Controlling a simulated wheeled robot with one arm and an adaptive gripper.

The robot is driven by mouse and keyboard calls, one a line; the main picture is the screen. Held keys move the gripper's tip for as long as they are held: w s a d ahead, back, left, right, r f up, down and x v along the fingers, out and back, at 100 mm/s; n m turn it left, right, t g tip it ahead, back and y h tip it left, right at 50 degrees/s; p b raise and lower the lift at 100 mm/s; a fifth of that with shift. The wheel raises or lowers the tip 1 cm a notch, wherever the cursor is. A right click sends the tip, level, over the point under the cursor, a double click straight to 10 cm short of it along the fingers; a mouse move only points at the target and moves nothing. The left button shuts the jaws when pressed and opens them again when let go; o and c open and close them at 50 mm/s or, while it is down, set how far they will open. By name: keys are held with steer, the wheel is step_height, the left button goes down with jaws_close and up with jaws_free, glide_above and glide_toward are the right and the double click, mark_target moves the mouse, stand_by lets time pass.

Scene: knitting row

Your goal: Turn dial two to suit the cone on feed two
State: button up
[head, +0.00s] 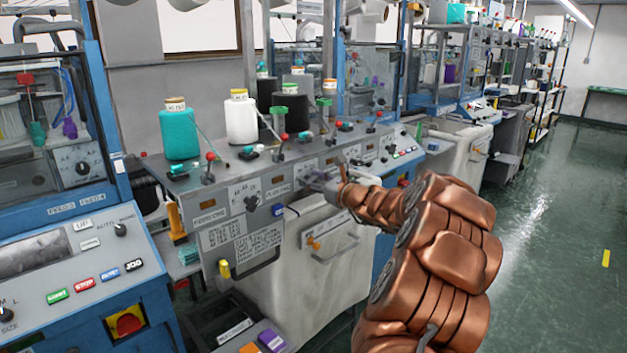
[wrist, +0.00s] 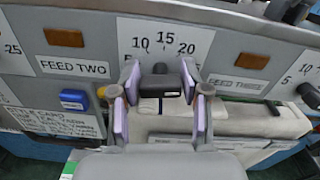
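Dial two (wrist: 160,88) is a black knob below a white scale marked 10, 15, 20, right of the FEED TWO label (wrist: 73,67). My gripper (wrist: 160,82) has its lilac pads on the knob's left and right sides, with no clear gap visible. In the head view my gripper (head: 328,184) is at the panel, and my copper arm hides part of it. A teal cone (head: 180,132) and a white cone (head: 241,118) stand on top of the machine, with dark cones (head: 291,112) to their right. Their tags are too small to read, and I cannot tell which is feed two.
Another dial (head: 251,202) sits to the left on the panel. A FEED THREE label (wrist: 238,84) and another knob (wrist: 309,95) are to the right. A blue button (wrist: 74,99) is below left. Red-knobbed levers (head: 209,168) line the top edge. The green floor (head: 560,240) is clear at right.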

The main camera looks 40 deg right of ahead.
steer(key=c, duration=0.7)
steer(key=shift+o, duration=0.2)
steer(key=shift+f+n+b, duration=0.1)
steer(key=shift+n+b, duration=0.4)
steer(key=shift+b, duration=0.4)
steer(key=n+b, duration=0.2)
steer(key=b, duration=0.1)
steer(key=n+b, duration=0.2)
steer(key=b, duration=0.1)
steer(key=shift+a+f+n, duration=0.15)
steer(key=shift+f+n, duration=0.05)
steer(key=shift+n, duration=0.1)
steer(key=shift+r+n+b, duration=0.15)
steer(key=shift+n+b, duration=0.9)
steer(key=shift+n, duration=0.05)
steer(key=o, duration=1.2)
steer(key=shift+c, duration=0.2)
